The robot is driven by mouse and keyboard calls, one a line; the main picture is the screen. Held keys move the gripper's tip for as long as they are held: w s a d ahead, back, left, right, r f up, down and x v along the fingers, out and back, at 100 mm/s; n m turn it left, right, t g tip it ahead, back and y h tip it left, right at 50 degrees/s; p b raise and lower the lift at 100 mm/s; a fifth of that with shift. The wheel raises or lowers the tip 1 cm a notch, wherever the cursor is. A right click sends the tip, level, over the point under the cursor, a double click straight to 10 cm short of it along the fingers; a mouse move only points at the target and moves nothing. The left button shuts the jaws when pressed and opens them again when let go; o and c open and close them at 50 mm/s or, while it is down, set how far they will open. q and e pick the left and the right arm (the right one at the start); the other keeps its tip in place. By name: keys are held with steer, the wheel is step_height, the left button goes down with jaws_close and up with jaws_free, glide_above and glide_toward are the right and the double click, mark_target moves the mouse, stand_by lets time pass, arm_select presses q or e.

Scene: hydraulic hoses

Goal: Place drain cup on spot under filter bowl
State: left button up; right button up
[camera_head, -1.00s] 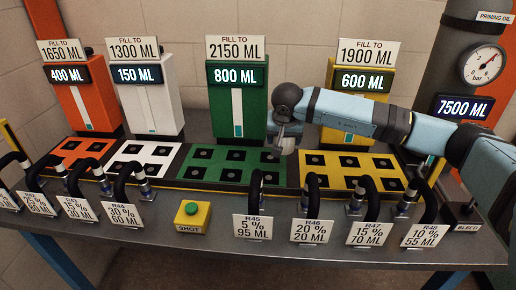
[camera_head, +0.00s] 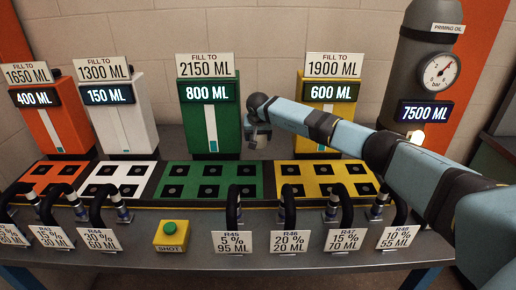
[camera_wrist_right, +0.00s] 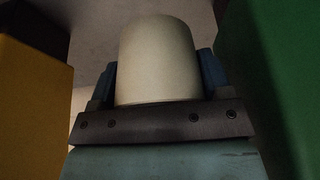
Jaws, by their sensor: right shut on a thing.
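My right gripper (camera_head: 260,136) is between the green tank (camera_head: 209,125) and the yellow tank (camera_head: 313,120), behind the panels. In the right wrist view it (camera_wrist_right: 157,88) is shut on a pale cream, rounded cup-like thing (camera_wrist_right: 158,55), likely the drain cup. Its fingers show at both sides of the cup. In the head view the cup is too small and too covered by the gripper to tell clearly. I cannot make out a filter bowl or a marked spot under it in either view. My left gripper is not in view.
The yellow tank side (camera_wrist_right: 30,105) and green tank side (camera_wrist_right: 278,90) stand close on either side of the gripper. Black hoses (camera_head: 233,204) with label cards line the bench front. A yellow box with a green button (camera_head: 170,236) stands there. A grey priming oil cylinder (camera_head: 412,75) is at right.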

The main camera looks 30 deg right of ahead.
mark_target(258, 157)
step_height(258, 157, down, 5)
steer(key=shift+f, duration=0.15)
steer(key=shift+w+f+p, duration=0.2)
steer(key=shift+f+p, duration=0.1)
steer(key=shift+f, duration=0.1)
steer(key=shift+f+b, duration=0.2)
steer(key=shift+b, duration=0.1)
steer(key=o, duration=0.7)
steer(key=shift+r, duration=0.1)
steer(key=shift+c, duration=0.2)
